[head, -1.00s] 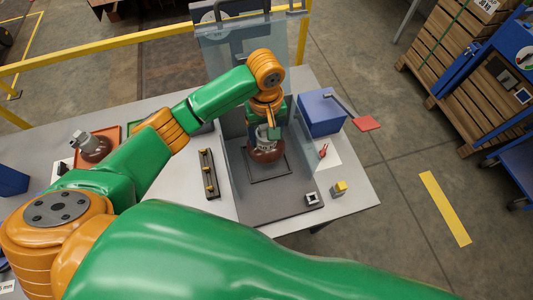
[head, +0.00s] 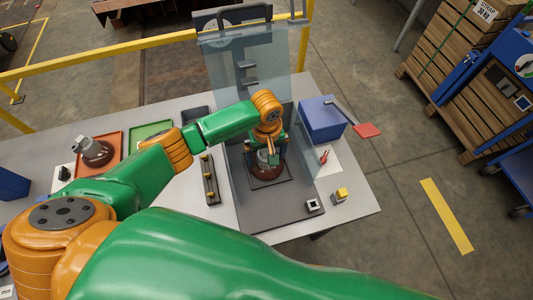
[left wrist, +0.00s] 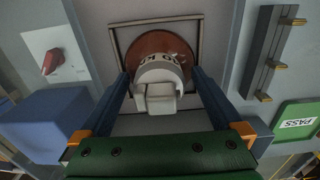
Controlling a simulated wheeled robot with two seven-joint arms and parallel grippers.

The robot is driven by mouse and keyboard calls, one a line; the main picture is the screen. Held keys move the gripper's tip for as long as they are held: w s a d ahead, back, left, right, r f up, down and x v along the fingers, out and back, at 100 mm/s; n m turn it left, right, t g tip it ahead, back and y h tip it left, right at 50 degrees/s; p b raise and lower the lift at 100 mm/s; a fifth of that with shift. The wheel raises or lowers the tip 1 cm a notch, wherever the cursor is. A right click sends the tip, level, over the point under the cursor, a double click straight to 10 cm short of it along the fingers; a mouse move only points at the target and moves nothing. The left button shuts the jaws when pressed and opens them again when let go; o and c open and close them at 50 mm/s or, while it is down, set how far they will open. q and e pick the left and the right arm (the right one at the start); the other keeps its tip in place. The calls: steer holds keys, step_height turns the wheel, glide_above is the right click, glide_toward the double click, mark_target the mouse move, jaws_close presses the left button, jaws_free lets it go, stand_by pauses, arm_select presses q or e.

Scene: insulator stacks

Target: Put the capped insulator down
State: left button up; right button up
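The capped insulator (head: 265,171) is a brown disc with a pale grey cap. It stands upright inside a dark square frame (head: 288,180) on the grey board in the head view. In the left wrist view its printed cap (left wrist: 160,75) faces me, and the brown disc (left wrist: 150,45) lies within the frame's outline. My left gripper (head: 268,157) is over it, pointing down. Its two fingers stand on either side of the cap, with narrow gaps visible in the wrist view, so it looks open. Contact under the disc is hidden. My right gripper is not in view.
A clear upright panel (head: 232,105) stands close behind and left of my left gripper. A blue box (head: 321,119) is to the right. A dark rack with yellow pegs (head: 209,180) is to the left. Another insulator (head: 95,152) sits on an orange tray (head: 112,140).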

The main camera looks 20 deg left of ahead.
arm_select(q)
steer(key=shift+r, duration=0.1)
step_height(320, 180, up, 12)
steer(key=shift+r, duration=0.1)
stand_by(0.5)
